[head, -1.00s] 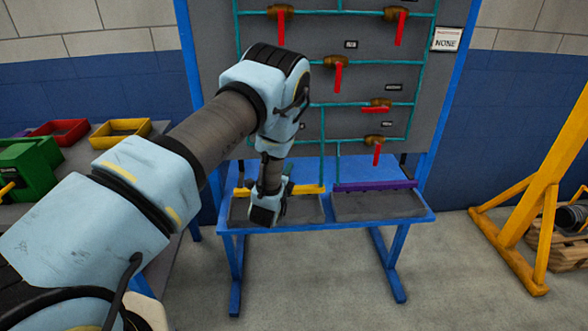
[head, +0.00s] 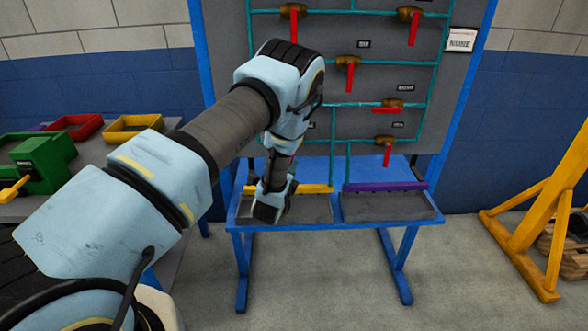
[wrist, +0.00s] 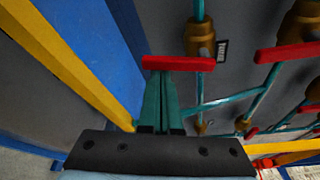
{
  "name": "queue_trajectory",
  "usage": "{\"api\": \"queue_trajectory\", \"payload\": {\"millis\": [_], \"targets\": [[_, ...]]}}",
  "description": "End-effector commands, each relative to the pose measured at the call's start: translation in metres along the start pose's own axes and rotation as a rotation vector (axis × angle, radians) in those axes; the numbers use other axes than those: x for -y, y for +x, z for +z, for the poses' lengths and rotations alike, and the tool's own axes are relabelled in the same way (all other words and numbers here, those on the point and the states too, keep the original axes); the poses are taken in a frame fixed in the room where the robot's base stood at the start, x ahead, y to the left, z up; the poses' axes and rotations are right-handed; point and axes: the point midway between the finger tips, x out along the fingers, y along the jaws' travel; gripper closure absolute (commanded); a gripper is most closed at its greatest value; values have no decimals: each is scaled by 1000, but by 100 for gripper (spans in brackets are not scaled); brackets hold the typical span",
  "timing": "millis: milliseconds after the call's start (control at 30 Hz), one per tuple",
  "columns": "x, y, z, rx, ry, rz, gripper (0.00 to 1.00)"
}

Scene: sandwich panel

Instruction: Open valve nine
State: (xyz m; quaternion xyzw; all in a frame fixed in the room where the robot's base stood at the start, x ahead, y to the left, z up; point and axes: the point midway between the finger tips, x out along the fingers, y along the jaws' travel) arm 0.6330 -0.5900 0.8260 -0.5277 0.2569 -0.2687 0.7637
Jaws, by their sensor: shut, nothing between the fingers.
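The panel (head: 345,30) carries several brass valves with red handles on teal pipes. In the head view, handles show at upper left (head: 294,28), upper right (head: 413,30), middle (head: 350,77) and lower right (head: 387,155); one (head: 390,109) lies level. The small labels are too small to read, so I cannot tell which valve is nine. In the wrist view my gripper (wrist: 162,88) is shut and empty, its teal fingertips at a red handle (wrist: 178,63) beside a brass valve (wrist: 199,38). I cannot tell whether they touch. My arm hides this spot in the head view.
Below the panel is a blue-framed shelf with grey trays (head: 388,207), a yellow strip and a purple strip (head: 385,187). A table with red (head: 75,126) and yellow bins (head: 140,128) is at left. A yellow frame (head: 535,215) stands at right. Floor between is clear.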

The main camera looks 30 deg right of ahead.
Motion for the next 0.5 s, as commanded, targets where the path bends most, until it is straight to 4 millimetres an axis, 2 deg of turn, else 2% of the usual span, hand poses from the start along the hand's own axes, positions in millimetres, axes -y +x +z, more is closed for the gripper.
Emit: {"api": "queue_trajectory", "payload": {"millis": [500], "targets": [[-2, -2, 6, 0, 119, 39, 100]]}}
